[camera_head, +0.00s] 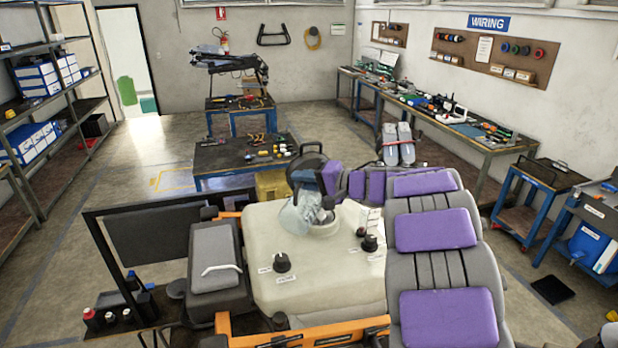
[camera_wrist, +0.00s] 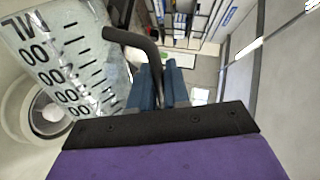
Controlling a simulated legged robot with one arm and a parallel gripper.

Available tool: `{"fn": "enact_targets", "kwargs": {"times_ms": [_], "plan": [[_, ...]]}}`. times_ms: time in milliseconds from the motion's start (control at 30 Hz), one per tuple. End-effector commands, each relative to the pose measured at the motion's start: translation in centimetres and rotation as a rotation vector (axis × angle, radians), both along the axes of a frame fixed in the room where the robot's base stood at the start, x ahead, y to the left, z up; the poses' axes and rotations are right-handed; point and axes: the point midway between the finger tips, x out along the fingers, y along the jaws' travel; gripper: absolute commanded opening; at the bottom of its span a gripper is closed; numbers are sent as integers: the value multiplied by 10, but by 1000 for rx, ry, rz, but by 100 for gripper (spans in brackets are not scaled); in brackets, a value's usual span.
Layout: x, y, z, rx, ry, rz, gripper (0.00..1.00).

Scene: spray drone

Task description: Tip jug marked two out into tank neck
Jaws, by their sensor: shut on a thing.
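A clear jug (camera_head: 297,216) with a dark handle (camera_wrist: 138,44) is over the pale tank (camera_head: 285,240), at its neck (camera_head: 324,229). The jug looks tilted. In the wrist view the jug (camera_wrist: 75,50) fills the upper left, with black ML scale marks; its number is not readable. The round tank neck (camera_wrist: 47,118) shows there just below and left of the jug, partly covered by it. My gripper (camera_wrist: 158,72) is shut on the jug's handle. Whether liquid is flowing out cannot be told.
Black knobs (camera_head: 282,262) stand on the tank top. A grey padded box (camera_head: 212,255) is left of the tank. An orange bar (camera_head: 300,340) runs in front. A tool table (camera_head: 235,165) stands behind, and a long workbench (camera_head: 440,120) lines the right wall.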

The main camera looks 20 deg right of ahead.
Motion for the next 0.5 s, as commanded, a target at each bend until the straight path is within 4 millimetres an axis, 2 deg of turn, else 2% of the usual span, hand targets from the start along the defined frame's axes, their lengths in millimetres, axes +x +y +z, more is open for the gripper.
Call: {"fn": "enact_targets", "kwargs": {"times_ms": [100, 500], "plan": [[-7, 5, 2, -61, -63, -1, 0], [-11, 10, 2, -120, -123, -3, 0]]}}
